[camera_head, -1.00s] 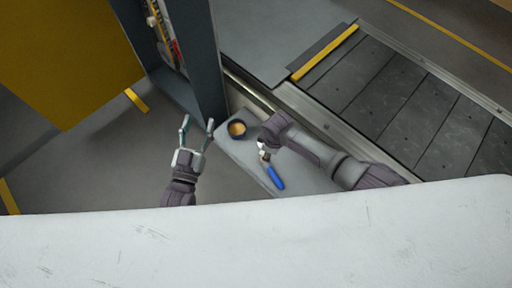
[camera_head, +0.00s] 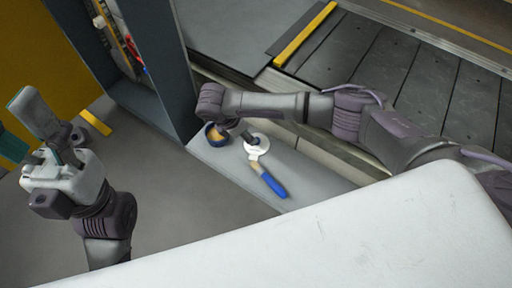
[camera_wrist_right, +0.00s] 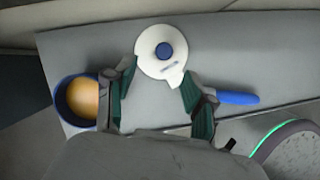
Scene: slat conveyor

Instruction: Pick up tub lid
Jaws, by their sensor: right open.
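The tub lid (camera_head: 257,146) is a white disc lying on the grey shelf; in the right wrist view the lid (camera_wrist_right: 161,48) shows a blue knob at its centre. My right gripper (camera_wrist_right: 150,82) is open, its two green-lined fingers pointing at the lid, with nothing between them but the near edge of the lid in view. In the head view the right arm reaches over the shelf and its wrist partly hides the area beside the lid. My left gripper (camera_head: 30,125) is open and empty at the left, away from the shelf.
A blue tub (camera_head: 217,134) with tan contents stands left of the lid; it also shows in the right wrist view (camera_wrist_right: 63,100). A blue-handled tool (camera_head: 268,183) lies close to the lid. The slat conveyor (camera_head: 400,70) runs behind the grey shelf (camera_head: 310,178). A dark cabinet post stands left.

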